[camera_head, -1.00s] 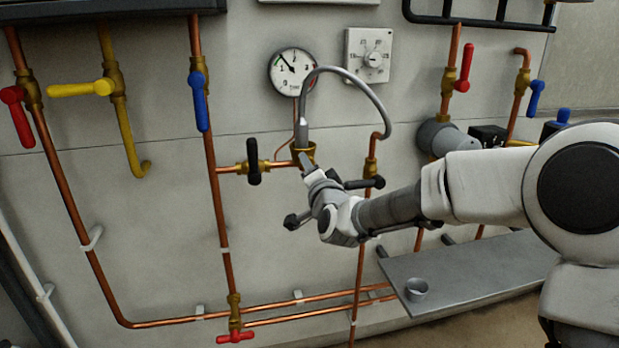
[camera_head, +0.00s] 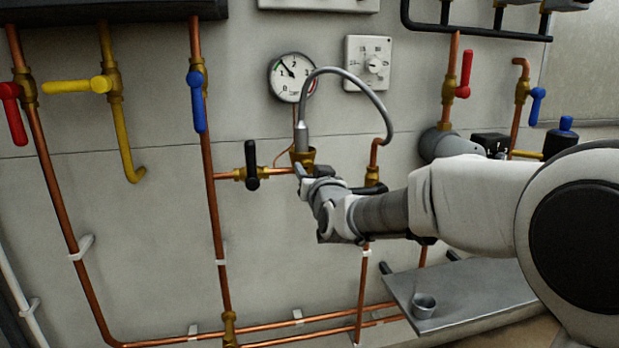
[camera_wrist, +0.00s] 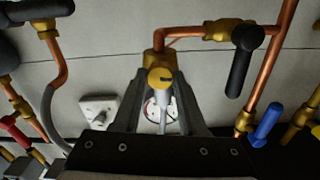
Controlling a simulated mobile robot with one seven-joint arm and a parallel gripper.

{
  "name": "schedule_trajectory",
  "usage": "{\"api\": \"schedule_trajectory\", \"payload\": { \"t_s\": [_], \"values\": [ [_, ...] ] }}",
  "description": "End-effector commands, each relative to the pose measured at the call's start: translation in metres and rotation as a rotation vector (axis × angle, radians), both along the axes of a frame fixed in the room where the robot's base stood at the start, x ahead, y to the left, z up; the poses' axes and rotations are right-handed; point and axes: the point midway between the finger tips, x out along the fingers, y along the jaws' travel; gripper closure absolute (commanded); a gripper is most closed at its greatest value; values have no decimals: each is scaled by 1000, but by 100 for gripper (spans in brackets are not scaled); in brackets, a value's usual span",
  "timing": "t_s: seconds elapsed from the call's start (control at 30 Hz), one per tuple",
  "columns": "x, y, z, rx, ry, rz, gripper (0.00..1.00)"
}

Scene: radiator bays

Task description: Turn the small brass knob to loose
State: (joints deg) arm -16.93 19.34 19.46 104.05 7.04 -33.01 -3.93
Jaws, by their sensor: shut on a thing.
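The small brass knob (camera_wrist: 159,78) is a round brass disc with a dark notch at its edge. In the wrist view it sits on a brass valve body, between the fingertips of my gripper (camera_wrist: 160,80), which is shut on it. In the head view my gripper (camera_head: 302,172) reaches the front of the brass fitting (camera_head: 303,155) below the grey hose. The knob itself is hidden there by the gripper.
A black lever (camera_head: 251,165) stands close left of the fitting, and another black handle (camera_head: 368,189) is to its right. A grey hose (camera_head: 365,88) loops above, beside a pressure gauge (camera_head: 292,77). A shelf with a metal cup (camera_head: 423,306) is lower right.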

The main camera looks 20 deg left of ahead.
Motion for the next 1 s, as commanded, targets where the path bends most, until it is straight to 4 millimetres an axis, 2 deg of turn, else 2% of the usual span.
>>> {"api": "schedule_trajectory", "payload": {
  "t_s": [0.3, 0.87, 0.9, 1.0],
  "values": [
    [0, 0, 0, -113, -69, 0, 100],
    [0, 0, 0, -138, -85, 0, 100],
    [0, 0, 0, -138, -85, 0, 55],
    [0, 0, 0, -138, -85, 0, 37]
  ]
}}
